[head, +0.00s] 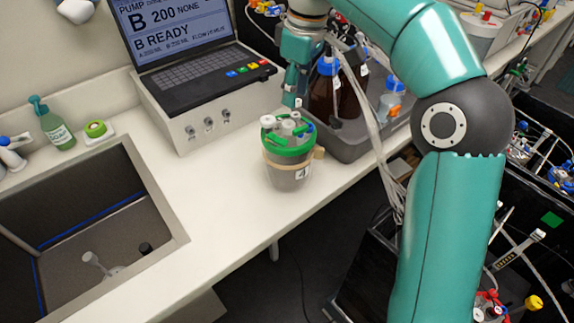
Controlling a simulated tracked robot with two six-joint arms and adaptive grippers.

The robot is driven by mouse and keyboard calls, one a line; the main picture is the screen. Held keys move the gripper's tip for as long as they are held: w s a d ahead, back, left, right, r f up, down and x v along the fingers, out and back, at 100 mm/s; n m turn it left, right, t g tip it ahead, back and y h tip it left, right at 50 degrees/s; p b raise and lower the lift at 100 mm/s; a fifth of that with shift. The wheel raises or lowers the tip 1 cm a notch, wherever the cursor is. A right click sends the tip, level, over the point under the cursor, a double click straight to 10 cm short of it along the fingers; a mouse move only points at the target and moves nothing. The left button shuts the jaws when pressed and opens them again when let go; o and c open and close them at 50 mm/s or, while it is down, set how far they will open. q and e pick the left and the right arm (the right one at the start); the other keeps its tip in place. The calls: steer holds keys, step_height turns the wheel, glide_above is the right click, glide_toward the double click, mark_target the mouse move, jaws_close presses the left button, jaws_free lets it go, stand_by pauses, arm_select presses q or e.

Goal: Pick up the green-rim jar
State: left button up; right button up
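The green-rim jar (289,173) stands upright on the white bench near its front edge. It has a bright green rim, a tan band with a side tab, and a greyish lower body. Its top holds white caps or ports and green parts. My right gripper (293,101) points down just above and behind the jar's top in the picture. It appears apart from the jar, and its fingers are too small and edge-on to tell whether they are open. My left gripper is not in view.
A pump unit with a screen (178,30) stands behind the jar. A grey tray (352,150) with dark blue-capped bottles is to the right. Bare bench lies left of the jar.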

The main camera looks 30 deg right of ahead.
mark_target(290, 121)
steer(key=shift+w+a+f+b, duration=0.1)
steer(key=shift+w+f+b, duration=0.1)
steer(key=shift+f, duration=1.25)
steer(key=shift+w+a+f+b, duration=0.1)
steer(key=shift+w+f, duration=0.15)
steer(key=shift+f, duration=1.2)
steer(key=shift+w+f+b, duration=0.1)
steer(key=shift+w+f, duration=0.1)
steer(key=shift+f, duration=1.25)
jaws_close()
steer(key=shift+r, duration=0.1)
